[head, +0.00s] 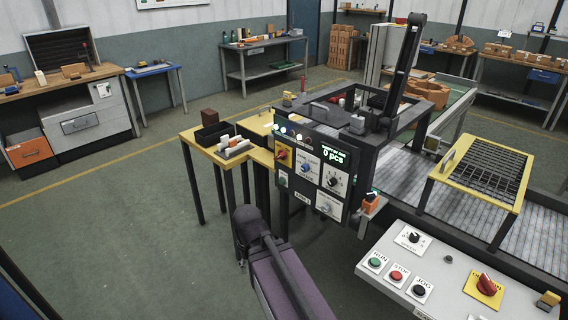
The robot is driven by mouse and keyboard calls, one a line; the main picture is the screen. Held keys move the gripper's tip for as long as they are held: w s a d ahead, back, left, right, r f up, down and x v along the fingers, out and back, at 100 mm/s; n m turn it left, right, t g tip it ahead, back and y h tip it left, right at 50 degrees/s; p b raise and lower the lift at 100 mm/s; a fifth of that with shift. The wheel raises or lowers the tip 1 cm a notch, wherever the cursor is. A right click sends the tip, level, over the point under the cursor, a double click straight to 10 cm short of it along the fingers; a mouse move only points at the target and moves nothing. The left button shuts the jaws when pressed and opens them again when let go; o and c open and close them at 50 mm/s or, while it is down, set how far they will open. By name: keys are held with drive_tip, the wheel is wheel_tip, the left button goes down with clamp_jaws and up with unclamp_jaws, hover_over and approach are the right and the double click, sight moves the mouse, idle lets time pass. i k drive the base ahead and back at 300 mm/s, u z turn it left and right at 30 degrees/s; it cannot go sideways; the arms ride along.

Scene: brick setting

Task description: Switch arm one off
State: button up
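A dark control panel (318,152) faces me in the middle of the head view, with a small label (303,196) near its lower left that seems to read "ARM 1". A lit green display (333,155) reads "0 pcs". The switch's exact position is too small to read. My purple arm link rises from the bottom, left of the panel. My gripper is not visible.
A yellow side table (205,147) with a dark bin stands left of the panel. A yellow-framed grate (482,170) stands right. Floor at left is clear.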

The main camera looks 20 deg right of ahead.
sight(282, 155)
drive_tip(key=k, duration=0.45)
drive_tip(key=z, duration=0.4)
drive_tip(key=i, duration=1.3)
drive_tip(key=u, duration=0.4)
